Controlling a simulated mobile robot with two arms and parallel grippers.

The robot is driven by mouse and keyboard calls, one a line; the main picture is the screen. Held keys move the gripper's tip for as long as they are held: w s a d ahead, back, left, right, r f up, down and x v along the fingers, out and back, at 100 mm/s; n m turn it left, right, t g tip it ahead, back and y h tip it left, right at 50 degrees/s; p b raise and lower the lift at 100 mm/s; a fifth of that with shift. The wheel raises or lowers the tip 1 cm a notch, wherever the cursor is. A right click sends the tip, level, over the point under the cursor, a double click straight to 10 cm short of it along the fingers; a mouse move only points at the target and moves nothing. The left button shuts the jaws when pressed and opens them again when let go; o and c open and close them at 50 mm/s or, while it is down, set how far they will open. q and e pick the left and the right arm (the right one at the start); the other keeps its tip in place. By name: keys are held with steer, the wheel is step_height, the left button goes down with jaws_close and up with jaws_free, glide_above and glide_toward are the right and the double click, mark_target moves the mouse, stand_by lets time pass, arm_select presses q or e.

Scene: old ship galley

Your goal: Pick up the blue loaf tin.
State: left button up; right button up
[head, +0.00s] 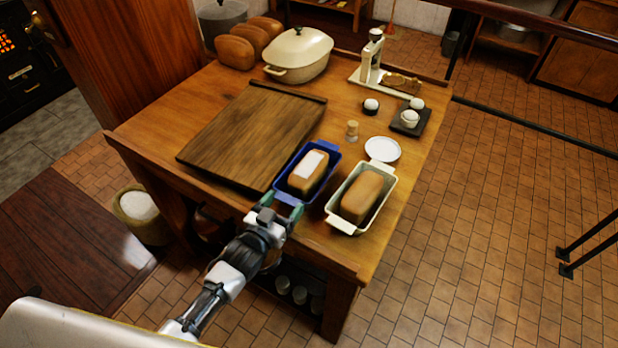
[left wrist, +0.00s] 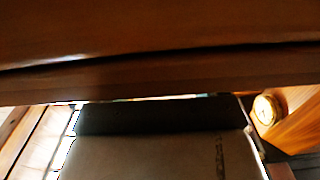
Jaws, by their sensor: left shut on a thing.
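The blue loaf tin (head: 281,180) stands on the wooden table near its front edge, with a brown loaf (head: 308,172) with a white top in it. My left gripper (head: 282,204) reaches in from the front. Its green-tipped fingers are shut on the near end of the blue tin, at the handle. The tin looks level and I cannot tell any gap under it. The left wrist view shows mostly blurred wood and a pale surface; I cannot make out the tin there. My right gripper is out of view.
A cream loaf tin (head: 334,219) with a loaf stands close to the right. A wooden board (head: 250,132) lies close to the left. A white plate (head: 382,149) and a small cork-coloured jar (head: 352,130) are behind. A cream lidded pot (head: 299,54) is at the back.

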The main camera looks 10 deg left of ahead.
arm_select(q)
steer(key=shift+r, duration=0.25)
